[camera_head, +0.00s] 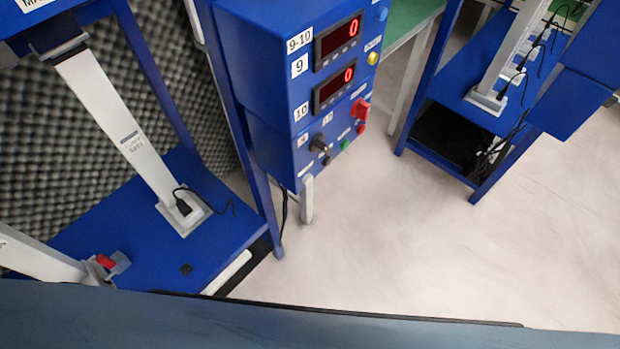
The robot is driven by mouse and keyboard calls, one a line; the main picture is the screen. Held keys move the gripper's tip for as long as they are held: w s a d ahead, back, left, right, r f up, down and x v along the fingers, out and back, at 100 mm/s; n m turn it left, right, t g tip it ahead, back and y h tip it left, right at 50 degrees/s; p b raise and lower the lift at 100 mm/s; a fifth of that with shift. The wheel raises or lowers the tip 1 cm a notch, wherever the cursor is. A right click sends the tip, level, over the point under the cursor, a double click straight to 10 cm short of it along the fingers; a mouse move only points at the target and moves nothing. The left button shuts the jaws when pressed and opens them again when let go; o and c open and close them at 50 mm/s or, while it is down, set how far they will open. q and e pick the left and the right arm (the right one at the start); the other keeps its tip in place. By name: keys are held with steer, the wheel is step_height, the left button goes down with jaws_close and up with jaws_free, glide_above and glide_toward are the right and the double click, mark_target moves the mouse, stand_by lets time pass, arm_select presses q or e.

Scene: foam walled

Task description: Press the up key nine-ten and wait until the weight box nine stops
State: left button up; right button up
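A blue control box (262,70) stands at the upper middle, with labels 9-10, 9 and 10. Its upper display (338,39) and lower display (334,88) each read a red 0. A blue button (381,13) and a yellow button (373,59) sit along its right edge. Lower down are a red switch (360,108), a black knob (317,143), a green button (346,144) and a small red button (361,129). The key captions are too small to read, so I cannot tell which is the up key nine-ten. I cannot identify weight box nine. Neither gripper is in view.
A blue frame with a low blue platform (225,225) and a light upright column (120,130) stands at the left, before grey foam (60,120). Another blue stand (440,160) with cables is at the upper right. Pale floor (420,250) is clear between and right.

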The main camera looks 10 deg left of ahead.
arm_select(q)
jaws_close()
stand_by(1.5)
